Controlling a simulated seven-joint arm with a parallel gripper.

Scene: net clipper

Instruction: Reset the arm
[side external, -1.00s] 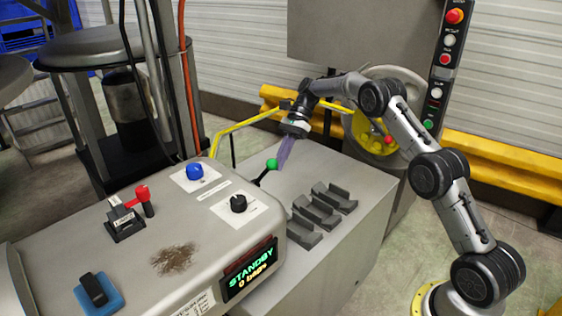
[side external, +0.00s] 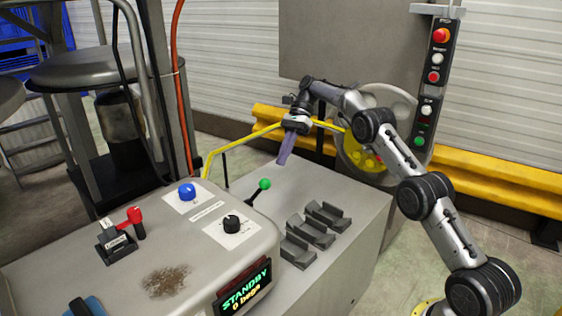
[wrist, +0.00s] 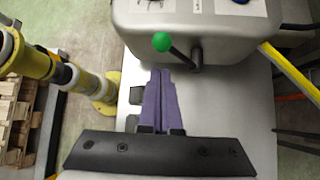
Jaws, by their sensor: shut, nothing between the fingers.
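My gripper (side external: 283,160) is in the upper middle of the side external view, held above the grey bench top, its purple fingers pointing down. In the wrist view its two purple fingers (wrist: 160,75) lie side by side, shut with nothing between them. A lever with a green ball knob (side external: 265,184) stands beside the grey machine, to the left of and below the fingertips in the side view. In the wrist view the green knob (wrist: 162,41) shows just beyond the fingertips, with a visible gap in the picture.
Dark grey cradles (side external: 312,234) sit on the bench right of the lever. The grey machine (side external: 110,275) carries a blue button (side external: 187,191), a black knob (side external: 231,223), a red-handled clamp (side external: 136,217) and a STANDBY display (side external: 245,290). A yellow rail (side external: 240,143) runs behind.

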